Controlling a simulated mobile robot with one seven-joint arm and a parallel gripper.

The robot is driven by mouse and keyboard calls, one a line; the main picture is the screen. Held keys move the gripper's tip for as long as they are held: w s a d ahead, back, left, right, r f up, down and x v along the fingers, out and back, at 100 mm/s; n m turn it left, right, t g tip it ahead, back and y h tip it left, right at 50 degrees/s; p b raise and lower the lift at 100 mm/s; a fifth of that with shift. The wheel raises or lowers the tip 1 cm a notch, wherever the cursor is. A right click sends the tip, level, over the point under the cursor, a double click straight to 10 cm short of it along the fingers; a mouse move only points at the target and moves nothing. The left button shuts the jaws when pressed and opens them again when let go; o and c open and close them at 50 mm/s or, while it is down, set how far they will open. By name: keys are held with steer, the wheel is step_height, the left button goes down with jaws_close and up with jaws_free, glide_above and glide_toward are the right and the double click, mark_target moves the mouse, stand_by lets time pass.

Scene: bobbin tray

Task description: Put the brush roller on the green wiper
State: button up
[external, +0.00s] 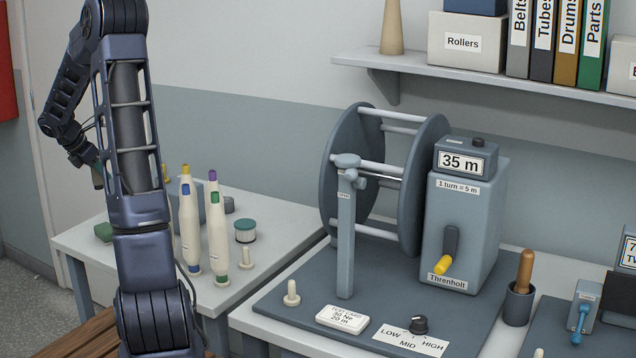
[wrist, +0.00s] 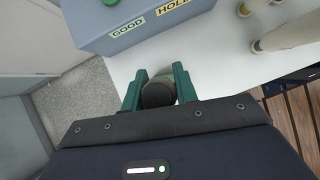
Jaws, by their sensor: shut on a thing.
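My gripper (wrist: 158,92) has green fingers closed on a dark, round-ended thing, which I take to be the brush roller (wrist: 158,96). Only its end shows clearly between the fingers. In the external view my gripper (external: 97,177) is partly behind my arm, raised above the left table, and the held thing is hard to make out there. A low green thing, probably the green wiper (external: 103,231), lies near the left edge of that table, below my gripper and apart from it.
A grey box (wrist: 150,22) labelled GOOD and HOLD stands on the left table (external: 68,243). A reel machine (external: 352,170) is on the right.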

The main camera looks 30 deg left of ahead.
step_height(320, 180, down, 12)
steer(key=shift+r, duration=0.15)
stand_by(0.4)
steer(key=o, duration=1)
steer(key=v, duration=1.2)
